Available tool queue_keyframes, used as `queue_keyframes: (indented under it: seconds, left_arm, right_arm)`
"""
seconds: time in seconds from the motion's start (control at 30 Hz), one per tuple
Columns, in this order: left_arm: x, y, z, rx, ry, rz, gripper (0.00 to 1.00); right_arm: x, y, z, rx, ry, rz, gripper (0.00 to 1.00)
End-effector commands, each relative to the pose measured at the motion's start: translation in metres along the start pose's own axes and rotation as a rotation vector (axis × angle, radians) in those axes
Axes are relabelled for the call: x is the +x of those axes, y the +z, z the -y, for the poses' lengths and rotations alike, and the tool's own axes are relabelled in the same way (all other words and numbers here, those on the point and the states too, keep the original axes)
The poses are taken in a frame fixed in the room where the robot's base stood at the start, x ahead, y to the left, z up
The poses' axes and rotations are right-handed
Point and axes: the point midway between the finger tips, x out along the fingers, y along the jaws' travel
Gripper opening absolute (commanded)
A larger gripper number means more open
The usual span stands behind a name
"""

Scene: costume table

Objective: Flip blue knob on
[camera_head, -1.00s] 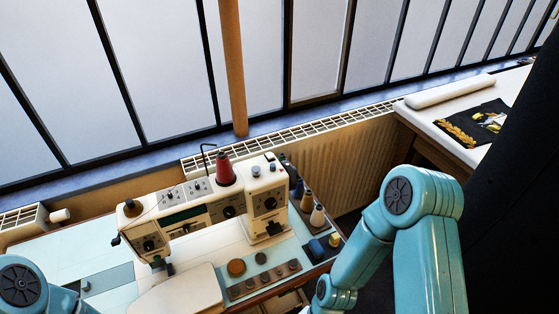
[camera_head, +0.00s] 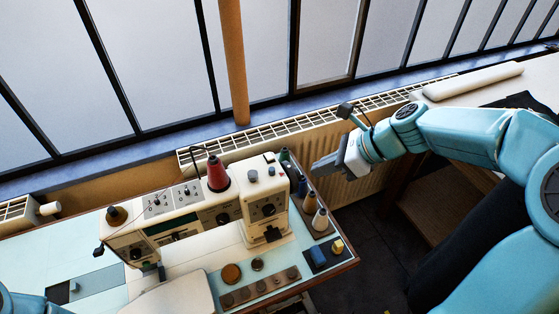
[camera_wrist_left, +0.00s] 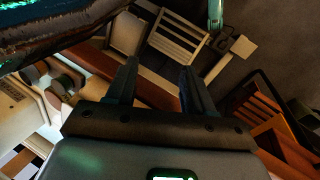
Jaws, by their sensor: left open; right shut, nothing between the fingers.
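A blue block-like piece (camera_head: 318,256), the bluest knob-like thing I see, sits at the right end of the sewing table beside a small yellow one (camera_head: 338,246). I cannot tell its setting. A grey-blue round knob (camera_head: 254,175) stands on top of the white sewing machine (camera_head: 205,205). My right gripper (camera_head: 322,165) is shut and empty. It hangs in front of the radiator, up and right of the machine, apart from both. My left gripper (camera_wrist_left: 158,68) is open and empty in the left wrist view, over blurred furniture. It does not show in the head view.
A red thread cone (camera_head: 217,173) stands on the machine, and several spools (camera_head: 310,202) line its right side. Round brown buttons (camera_head: 231,273) lie in front. The radiator (camera_head: 375,165) and windows close off the back. Another table (camera_head: 480,90) is at the far right.

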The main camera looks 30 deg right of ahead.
Motion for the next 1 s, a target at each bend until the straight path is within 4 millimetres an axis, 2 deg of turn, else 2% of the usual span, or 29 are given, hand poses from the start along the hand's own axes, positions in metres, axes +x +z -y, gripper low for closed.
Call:
queue_keyframes:
  seconds: [0.03,0.1,0.2,0.57,0.77,1.0]
  left_arm:
    - [0.000,0.000,0.000,0.000,0.000,0.001,0.52]
    - [0.000,0.000,0.000,0.000,0.000,0.001,0.52]
    - [0.000,0.000,0.000,0.000,0.000,0.001,0.52]
    - [0.000,0.000,0.000,0.000,0.000,0.000,0.52]
    - [-0.001,0.000,0.000,0.000,0.000,0.001,0.52]
    - [0.001,0.000,0.001,0.000,0.000,0.000,0.52]
  right_arm:
    - [-0.013,0.000,0.003,-0.001,-0.035,0.005,0.00]
    - [-0.023,-0.001,0.003,0.001,-0.065,0.008,0.00]
    - [-0.032,-0.004,0.004,0.008,-0.089,0.009,0.00]
    - [-0.029,-0.006,0.004,0.012,-0.086,0.006,0.00]
    - [-0.002,-0.006,0.007,0.011,-0.079,0.005,0.00]
    - [0.051,-0.006,0.014,0.010,-0.079,0.004,0.00]
